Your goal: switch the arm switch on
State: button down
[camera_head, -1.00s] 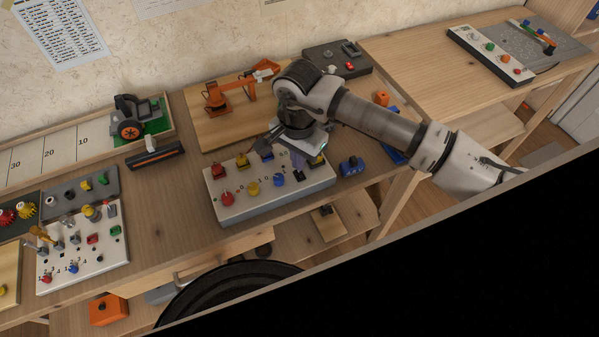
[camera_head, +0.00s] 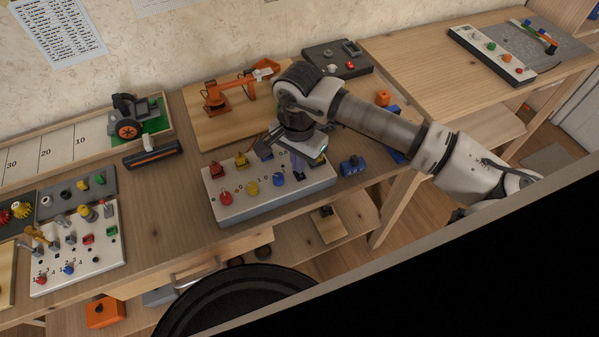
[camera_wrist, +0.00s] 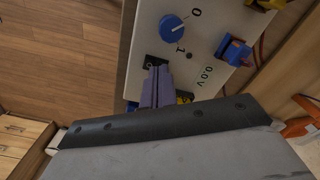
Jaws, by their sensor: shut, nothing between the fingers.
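A white control panel (camera_head: 265,205) lies on the bench in the head view, with red, yellow and blue knobs in its front row. A black-based switch (camera_head: 298,177) sits right of the blue knob (camera_head: 278,179). The switch base (camera_wrist: 151,62) also shows in the wrist view, with a small metal part, below the blue knob (camera_wrist: 179,28) marked 0 and 1. My gripper (camera_head: 299,167) points down there. Its shut, purple fingers (camera_wrist: 158,72) are empty and partly cover the switch; contact and lever position are unclear. An orange model arm (camera_head: 232,88) stands behind the panel.
Plugs and connectors (camera_head: 217,170) line the panel's back row. A blue block (camera_head: 352,165) stands just right of the panel. A dark box (camera_head: 338,60) sits behind my arm. Another panel with small parts (camera_head: 75,250) lies at left. Bare bench (camera_head: 165,215) separates the panels.

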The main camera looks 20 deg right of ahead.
jog(key=shift+f+b, duration=0.35)
jog(key=shift+b, duration=0.05)
jog(key=shift+r, duration=0.1)
jog(key=shift+r+p, duration=1.1)
jog(key=shift+r, duration=2.35)
